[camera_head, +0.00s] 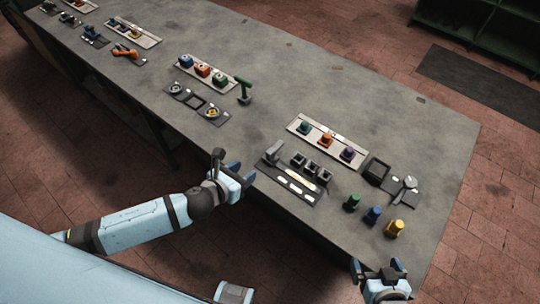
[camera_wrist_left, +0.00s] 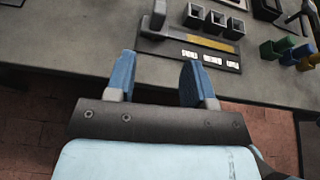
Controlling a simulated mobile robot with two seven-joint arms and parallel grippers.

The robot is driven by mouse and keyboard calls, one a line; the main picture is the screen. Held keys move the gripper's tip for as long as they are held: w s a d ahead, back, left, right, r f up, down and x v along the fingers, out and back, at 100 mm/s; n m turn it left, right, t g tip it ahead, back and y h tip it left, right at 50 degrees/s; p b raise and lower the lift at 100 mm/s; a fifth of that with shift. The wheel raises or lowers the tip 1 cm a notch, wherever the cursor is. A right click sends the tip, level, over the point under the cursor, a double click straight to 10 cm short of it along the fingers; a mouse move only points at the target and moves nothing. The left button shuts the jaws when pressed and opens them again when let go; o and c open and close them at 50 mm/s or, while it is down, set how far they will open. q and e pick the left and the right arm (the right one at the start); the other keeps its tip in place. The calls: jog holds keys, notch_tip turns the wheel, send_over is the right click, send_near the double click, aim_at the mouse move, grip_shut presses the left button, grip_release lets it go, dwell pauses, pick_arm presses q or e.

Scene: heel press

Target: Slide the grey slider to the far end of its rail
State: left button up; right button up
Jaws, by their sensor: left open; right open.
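The grey slider (camera_head: 273,151) is an upright grey block at the left end of a dark panel (camera_head: 270,177) near the table's front edge. It also shows in the left wrist view (camera_wrist_left: 155,18), at the panel's left end. A yellowish strip (camera_wrist_left: 205,42) runs along the panel to its right; I cannot tell whether this is the rail. My left gripper (camera_head: 234,168) is open and empty, left of the panel at the table's front edge, apart from the slider. Its blue fingers (camera_wrist_left: 158,65) point towards the panel. My right gripper (camera_head: 378,268) is open and empty in front of the table.
Several grey square sockets (camera_head: 311,168) stand behind the strip. Green, blue and yellow pegs (camera_head: 373,215) stand to the right. A light tray (camera_head: 326,140) with coloured blocks lies behind. A dark box (camera_head: 376,171) is at the right.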

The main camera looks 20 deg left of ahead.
aim_at(268, 155)
pick_arm(q)
jog(key=shift+m, duration=0.4)
jog(key=x, duration=1.4)
jog(key=shift+r+p, duration=0.1)
jog(key=shift+p, duration=0.2)
jog(key=shift+a, duration=0.1)
grip_shut()
